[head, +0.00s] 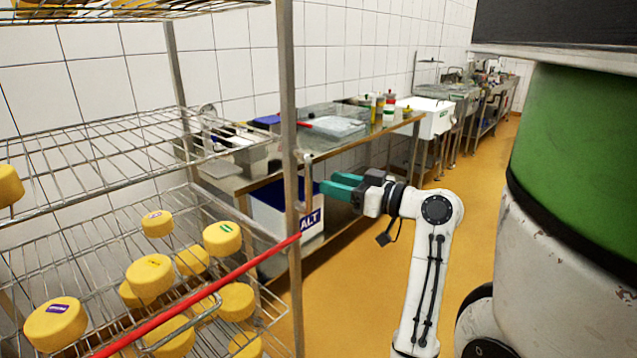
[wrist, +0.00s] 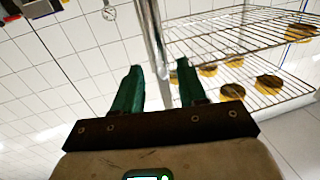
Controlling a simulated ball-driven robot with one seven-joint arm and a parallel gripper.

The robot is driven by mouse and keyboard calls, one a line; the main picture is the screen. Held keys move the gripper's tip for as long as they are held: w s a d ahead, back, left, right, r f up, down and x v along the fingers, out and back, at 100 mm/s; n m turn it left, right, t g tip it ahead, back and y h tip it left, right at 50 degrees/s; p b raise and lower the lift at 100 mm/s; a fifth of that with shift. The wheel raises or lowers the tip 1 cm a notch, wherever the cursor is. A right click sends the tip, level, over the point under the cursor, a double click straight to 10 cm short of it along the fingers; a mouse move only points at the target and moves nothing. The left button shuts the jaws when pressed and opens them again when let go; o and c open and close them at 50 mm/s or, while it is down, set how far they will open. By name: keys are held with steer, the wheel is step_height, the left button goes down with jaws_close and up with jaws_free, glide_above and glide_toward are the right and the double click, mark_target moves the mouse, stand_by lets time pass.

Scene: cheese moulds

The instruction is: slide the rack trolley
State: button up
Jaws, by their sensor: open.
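The rack trolley (head: 287,110) stands at the left of the head view, with metal posts and wire shelves holding yellow cheeses. A short upright bar (head: 308,185) shows beside its near post. My gripper (head: 328,183) is just right of this bar, its teal fingers open and pointing left towards it. In the wrist view the trolley's upright post (wrist: 152,35) runs down between the open fingertips (wrist: 159,68). The fingers look empty; I cannot tell whether they touch the metal.
A red bar (head: 205,295) slants across the trolley's lower front. A steel worktable (head: 265,178) with trays and bottles stands along the tiled wall, a blue and white box (head: 270,220) beneath. Orange floor (head: 345,300) is clear between trolley and arm.

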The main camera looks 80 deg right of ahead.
steer(key=v, duration=0.3)
steer(key=shift+s+a, duration=0.1)
steer(key=shift+s, duration=0.1)
stand_by(0.4)
steer(key=w+a+f+g+y, duration=0.3)
steer(key=w+a+f, duration=0.45)
steer(key=f, duration=0.35)
steer(key=w+a+f+g+y, duration=0.35)
steer(key=w+a+f, duration=0.25)
steer(key=a+f, duration=0.3)
steer(key=s+a+f+n+g, duration=0.1)
steer(key=s+a+f+g, duration=0.3)
steer(key=a+f, duration=0.4)
steer(key=s+a+f+n+g, duration=0.2)
steer(key=s+a+f+g, duration=0.3)
steer(key=a+f, duration=0.3)
steer(key=shift+a+n+p, duration=0.3)
steer(key=shift+a, duration=0.55)
steer(key=shift+f+g+h, duration=0.15)
steer(key=shift+g+h, duration=0.1)
